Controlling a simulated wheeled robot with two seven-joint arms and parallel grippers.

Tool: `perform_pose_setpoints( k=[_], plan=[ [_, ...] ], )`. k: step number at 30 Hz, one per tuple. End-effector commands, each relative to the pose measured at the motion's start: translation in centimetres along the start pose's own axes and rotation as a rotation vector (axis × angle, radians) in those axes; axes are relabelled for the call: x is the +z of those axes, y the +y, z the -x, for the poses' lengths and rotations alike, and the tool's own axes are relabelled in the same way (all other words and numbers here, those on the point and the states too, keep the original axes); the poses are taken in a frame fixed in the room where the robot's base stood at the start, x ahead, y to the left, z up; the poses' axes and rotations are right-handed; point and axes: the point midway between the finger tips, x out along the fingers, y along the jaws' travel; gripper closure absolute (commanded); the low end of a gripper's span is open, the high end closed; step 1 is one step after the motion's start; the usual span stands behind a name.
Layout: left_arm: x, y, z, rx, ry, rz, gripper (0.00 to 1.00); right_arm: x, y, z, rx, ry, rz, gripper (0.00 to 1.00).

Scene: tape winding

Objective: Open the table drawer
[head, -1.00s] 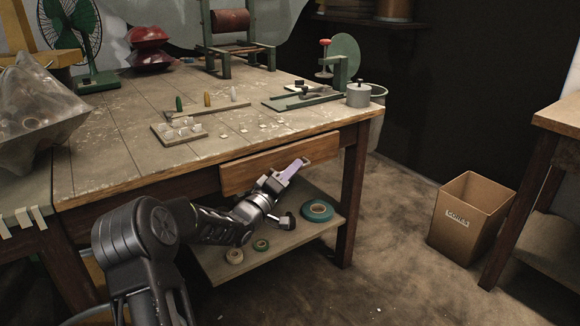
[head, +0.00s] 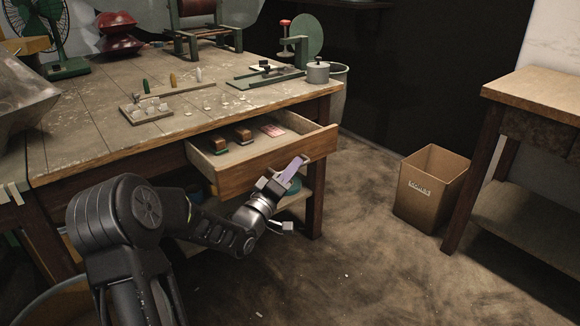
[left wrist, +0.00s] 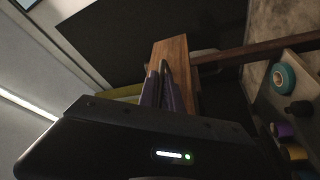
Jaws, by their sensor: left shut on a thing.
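The table drawer (head: 236,178) is pulled out from under the front edge of the worktable (head: 75,145). Its inside shows, with two brown blocks and a reddish packet. My left gripper (head: 291,170) is at the right part of the drawer front, shut on the drawer's handle (head: 304,158), which is mostly hidden by the fingers. In the left wrist view the purple fingers (left wrist: 163,84) are close together against the wooden drawer front (left wrist: 178,58). My right gripper is not in view.
Under the table, a shelf (left wrist: 264,105) holds tape rolls, such as a teal one (left wrist: 283,76). A cardboard box (head: 430,188) stands on the floor to the right, beside another wooden table (head: 540,95). The floor between is clear.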

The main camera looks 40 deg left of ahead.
Motion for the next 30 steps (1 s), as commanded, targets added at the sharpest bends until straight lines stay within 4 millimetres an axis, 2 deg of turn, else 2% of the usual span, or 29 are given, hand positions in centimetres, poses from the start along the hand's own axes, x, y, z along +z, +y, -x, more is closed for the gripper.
perform_pose_setpoints(
  k=[8, 9, 12, 21, 26, 30],
  plan=[
    [0.0, -0.2, 0.1, -0.004, 0.0, 0.001, 1.0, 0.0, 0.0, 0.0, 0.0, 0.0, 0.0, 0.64],
    [0.0, -0.2, 0.1, -0.004, 0.0, 0.001, 0.89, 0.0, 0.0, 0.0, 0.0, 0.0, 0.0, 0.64],
    [0.0, -0.1, 0.1, -0.003, 0.0, 0.001, 0.82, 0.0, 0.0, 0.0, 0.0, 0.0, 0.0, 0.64],
    [0.0, -0.1, 0.2, -0.002, 0.0, 0.0, 0.82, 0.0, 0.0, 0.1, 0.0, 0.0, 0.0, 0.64],
    [-0.1, 0.0, 1.6, -0.004, 0.0, 0.0, 0.82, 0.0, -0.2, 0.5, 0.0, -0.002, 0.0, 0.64],
    [-0.1, 0.0, 3.8, -0.005, 0.0, 0.0, 0.82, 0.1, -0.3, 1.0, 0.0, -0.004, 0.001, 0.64]
  ],
)
